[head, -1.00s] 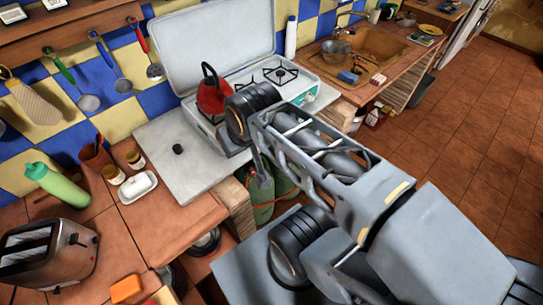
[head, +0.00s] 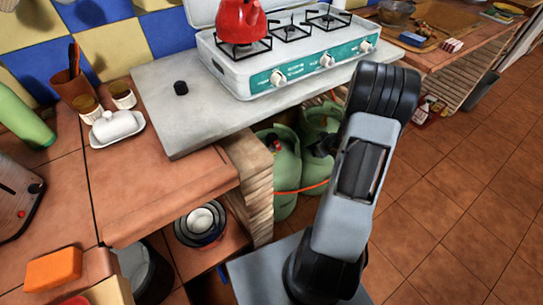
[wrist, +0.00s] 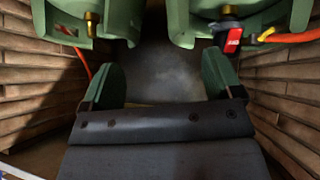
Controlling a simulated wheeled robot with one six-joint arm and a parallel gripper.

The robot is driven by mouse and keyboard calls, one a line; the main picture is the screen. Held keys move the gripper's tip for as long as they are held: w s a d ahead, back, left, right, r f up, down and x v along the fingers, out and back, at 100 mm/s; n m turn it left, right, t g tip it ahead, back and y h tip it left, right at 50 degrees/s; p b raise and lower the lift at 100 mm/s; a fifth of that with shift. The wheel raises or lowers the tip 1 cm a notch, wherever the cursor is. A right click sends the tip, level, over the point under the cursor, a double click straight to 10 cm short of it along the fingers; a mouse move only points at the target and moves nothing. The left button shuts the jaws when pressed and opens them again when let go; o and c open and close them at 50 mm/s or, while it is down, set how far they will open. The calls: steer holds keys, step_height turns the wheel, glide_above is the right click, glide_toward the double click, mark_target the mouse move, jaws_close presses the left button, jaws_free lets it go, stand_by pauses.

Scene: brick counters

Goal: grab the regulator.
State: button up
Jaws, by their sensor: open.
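The regulator (wrist: 231,38), a small red and black piece, sits at the valve of the right green gas bottle (wrist: 200,20) in the wrist view, with an orange hose beside it. The left green bottle (wrist: 80,20) carries a brass valve. My gripper (wrist: 160,66) is open and empty, its two green fingers apart, below and in front of the bottles. The regulator is up and to the right of the right finger, not between the fingers. In the head view, the bottles (head: 284,180) stand under the counter; my arm hides my gripper there.
Brick walls (wrist: 285,85) flank the bottles closely on both sides in the wrist view. An orange hose (head: 300,190) runs across the bottles. A grey counter slab (head: 190,120) with a stove (head: 290,80) and red kettle (head: 240,20) is above. Open tiled floor (head: 450,220) lies to the right.

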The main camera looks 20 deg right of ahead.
steer(key=w+a+f+n+t+y, duration=0.1)
steer(key=w+a+n+t+y, duration=0.1)
steer(key=a+y, duration=0.1)
steer(key=n+t+y+b, duration=0.1)
steer(key=y+b, duration=0.1)
steer(key=y, duration=0.2)
glide_toward(274, 137)
steer(key=w+a, duration=0.1)
steer(key=w, duration=0.1)
steer(key=shift+s+f+b+x, duration=0.15)
steer(key=shift+b+x, duration=0.15)
steer(key=shift+x, duration=0.9)
steer(key=shift+f+b+x, duration=0.15)
steer(key=shift+b+x, duration=0.2)
steer(key=shift+x, duration=0.85)
steer(key=shift+s+f+b+x, duration=0.15)
steer(key=shift+b+x, duration=0.15)
steer(key=shift+x, duration=0.9)
steer(key=c, duration=1.2)
steer(key=shift+r, duration=0.1)
steer(key=shift+c, duration=0.4)
